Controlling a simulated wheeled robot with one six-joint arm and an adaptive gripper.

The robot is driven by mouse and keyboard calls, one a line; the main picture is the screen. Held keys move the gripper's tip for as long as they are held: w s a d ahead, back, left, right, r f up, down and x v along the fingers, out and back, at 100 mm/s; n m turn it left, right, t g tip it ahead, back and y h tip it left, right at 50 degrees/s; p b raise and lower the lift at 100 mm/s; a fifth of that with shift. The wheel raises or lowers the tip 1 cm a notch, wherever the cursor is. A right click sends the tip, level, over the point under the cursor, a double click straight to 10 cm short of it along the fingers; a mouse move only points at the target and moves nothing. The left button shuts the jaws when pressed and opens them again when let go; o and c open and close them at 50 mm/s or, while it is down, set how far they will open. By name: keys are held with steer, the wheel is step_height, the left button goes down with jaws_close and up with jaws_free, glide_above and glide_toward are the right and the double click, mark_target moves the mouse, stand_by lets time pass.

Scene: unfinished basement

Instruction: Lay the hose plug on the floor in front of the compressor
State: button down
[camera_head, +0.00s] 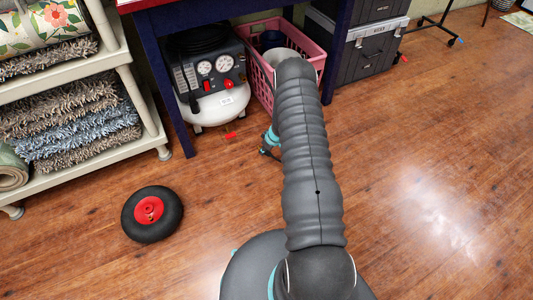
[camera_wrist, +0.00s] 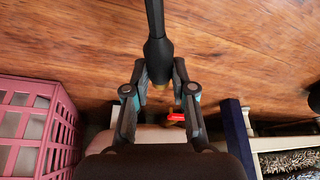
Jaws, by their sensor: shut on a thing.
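The compressor (camera_head: 218,104) stands under a blue-legged table, with a white tank, gauges and red knobs. My gripper (camera_wrist: 159,75) is shut on the hose plug (camera_wrist: 158,58), a dark piece with a brassy end. A black hose runs from it to the top edge of the wrist view. In the head view my gripper (camera_head: 268,143) is mostly hidden behind my arm, near the compressor's front right, and the plug cannot be made out clearly. The compressor's red valve (camera_wrist: 175,117) shows beyond the fingers in the wrist view. Wood floor (camera_head: 205,180) lies in front of the compressor.
A pink crate (camera_head: 262,79) stands right of the compressor, behind my arm. A table leg (camera_head: 165,95) stands at its left. A black wheel with a red hub (camera_head: 152,214) lies on the floor. A shelf (camera_head: 120,150) holds rugs; dark toolboxes (camera_head: 368,58) stand at the back.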

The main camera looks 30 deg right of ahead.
mark_target(264, 160)
steer(key=shift+w+a+f, duration=0.15)
steer(key=shift+a+f, duration=0.05)
steer(key=shift+f, duration=0.15)
step_height(264, 160, down, 4)
steer(key=shift+r, duration=0.2)
steer(key=shift+f+b, duration=0.55)
steer(key=shift+b, duration=0.6)
steer(key=c, duration=1)
jaws_free()
steer(key=shift+o, duration=0.2)
steer(key=shift+r+p, duration=0.2)
steer(key=shift+p, duration=0.1)
